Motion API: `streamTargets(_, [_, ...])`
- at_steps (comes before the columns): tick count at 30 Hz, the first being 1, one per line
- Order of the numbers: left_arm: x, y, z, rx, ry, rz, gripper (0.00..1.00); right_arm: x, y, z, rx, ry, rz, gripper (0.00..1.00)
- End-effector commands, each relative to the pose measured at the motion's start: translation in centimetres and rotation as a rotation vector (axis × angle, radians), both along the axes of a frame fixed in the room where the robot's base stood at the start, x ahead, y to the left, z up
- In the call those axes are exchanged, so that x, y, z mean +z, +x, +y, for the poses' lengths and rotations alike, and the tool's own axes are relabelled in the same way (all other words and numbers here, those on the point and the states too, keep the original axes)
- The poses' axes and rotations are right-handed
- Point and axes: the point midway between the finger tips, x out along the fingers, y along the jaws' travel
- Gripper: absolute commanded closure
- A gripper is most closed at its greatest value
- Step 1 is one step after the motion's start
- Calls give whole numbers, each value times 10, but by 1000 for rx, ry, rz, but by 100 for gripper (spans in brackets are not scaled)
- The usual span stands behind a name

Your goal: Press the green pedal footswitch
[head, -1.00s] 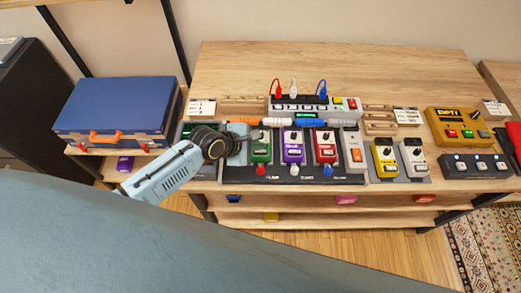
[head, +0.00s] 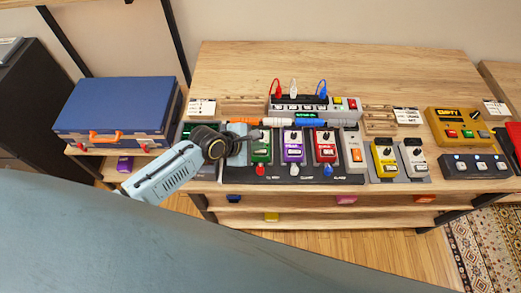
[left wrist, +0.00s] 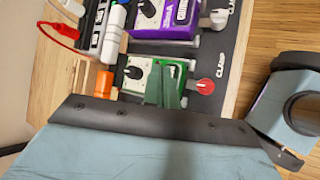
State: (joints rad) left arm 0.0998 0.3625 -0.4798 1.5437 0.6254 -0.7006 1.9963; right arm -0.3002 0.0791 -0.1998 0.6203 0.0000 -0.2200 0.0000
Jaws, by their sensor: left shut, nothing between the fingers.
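The green pedal (head: 261,152) is the leftmost of three coloured pedals on a black board. My left gripper (head: 257,134) is shut and empty, its tips over the upper left part of the green pedal. I cannot tell whether the tips touch the footswitch. My right gripper is not in view.
The purple pedal (head: 293,149) stands close to the right of the green one, with the red pedal (head: 326,149) beyond it. White, orange and blue cable plugs (head: 275,122) lie behind them. A blue case (head: 118,108) sits at the left. The wooden tabletop (head: 330,68) behind is clear.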

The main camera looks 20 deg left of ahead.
Motion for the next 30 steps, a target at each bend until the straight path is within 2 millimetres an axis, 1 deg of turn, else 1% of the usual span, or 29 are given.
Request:
streamTargets(7, [-8,0,0,1,-1,2,100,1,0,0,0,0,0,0])
streamTargets(30, [-13,0,0,0,-1,0,100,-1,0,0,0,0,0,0])
